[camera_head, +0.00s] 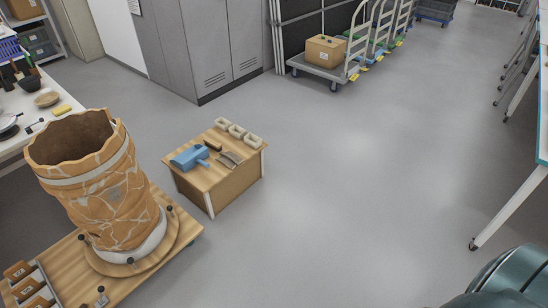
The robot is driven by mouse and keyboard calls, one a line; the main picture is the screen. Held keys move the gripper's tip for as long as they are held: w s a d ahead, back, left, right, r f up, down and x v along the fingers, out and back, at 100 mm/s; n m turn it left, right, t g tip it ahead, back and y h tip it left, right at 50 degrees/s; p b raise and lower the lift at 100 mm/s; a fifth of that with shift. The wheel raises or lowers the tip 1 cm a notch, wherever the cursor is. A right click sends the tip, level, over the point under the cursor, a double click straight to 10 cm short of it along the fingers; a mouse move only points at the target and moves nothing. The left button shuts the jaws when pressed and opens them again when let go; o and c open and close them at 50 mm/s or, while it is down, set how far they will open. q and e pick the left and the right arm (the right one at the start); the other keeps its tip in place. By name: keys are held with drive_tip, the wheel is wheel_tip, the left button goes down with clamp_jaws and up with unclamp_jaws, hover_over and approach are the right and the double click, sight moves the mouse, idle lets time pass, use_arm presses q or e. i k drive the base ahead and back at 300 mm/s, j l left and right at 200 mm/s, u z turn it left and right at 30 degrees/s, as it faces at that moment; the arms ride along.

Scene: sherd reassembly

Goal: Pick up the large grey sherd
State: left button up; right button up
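No gripper of mine is visible in the head view. A small grey piece (229,159) lies on top of the low wooden stand (207,182); it may be a sherd, but it is too small to tell. A large orange-brown vessel (86,201), pieced together with pale seams, stands upright on a round wooden base (134,267) at the left. Its rim is jagged and its inside is dark.
A blue scoop-like tool (189,158), a dark brush-like item (212,145) and small pale trays (238,131) share the low stand. A cart with a cardboard box (325,51) stands at the back. The middle floor (340,180) is clear. A table edge (510,206) runs along the right.

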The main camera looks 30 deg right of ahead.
sight(231, 160)
drive_tip(key=z, duration=0.45)
drive_tip(key=i+l, duration=0.25)
drive_tip(key=i, duration=0.25)
drive_tip(key=i+l, duration=0.25)
drive_tip(key=i, duration=0.2)
drive_tip(key=i+l, duration=0.2)
drive_tip(key=i, duration=0.3)
drive_tip(key=i+l, duration=0.25)
drive_tip(key=i, duration=0.2)
drive_tip(key=i+l+u, duration=0.1)
drive_tip(key=i+l, duration=0.15)
drive_tip(key=i, duration=0.25)
